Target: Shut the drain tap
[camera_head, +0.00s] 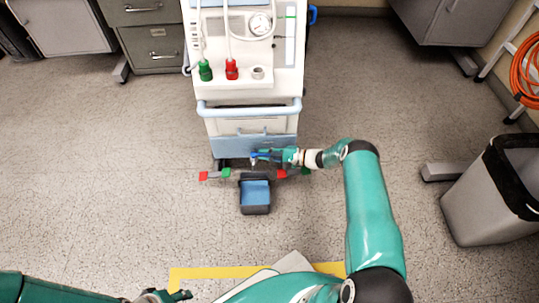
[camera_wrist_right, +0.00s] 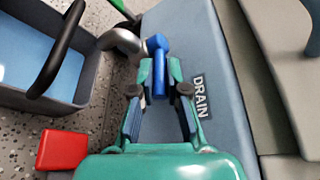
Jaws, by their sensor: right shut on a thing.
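The drain tap has a blue lever (camera_wrist_right: 158,72) on a metal spout (camera_wrist_right: 122,40), beside the word DRAIN (camera_wrist_right: 199,97) on the machine's blue-grey lower panel. In the head view the tap shows as a small blue spot (camera_head: 254,156) low on the machine's front. My right gripper (camera_wrist_right: 159,78) is shut on the blue lever, with a green finger on each side of it; it also shows in the head view (camera_head: 268,156). The spout's end points toward a grey bin with a blue inside (camera_head: 255,193). My left gripper (camera_head: 175,296) is low at the bottom left, far from the tap, its fingers unclear.
The white machine (camera_head: 252,105) stands ahead with green and red plugs on top. A waste bin (camera_head: 490,200) stands at right. The floor at left is clear.

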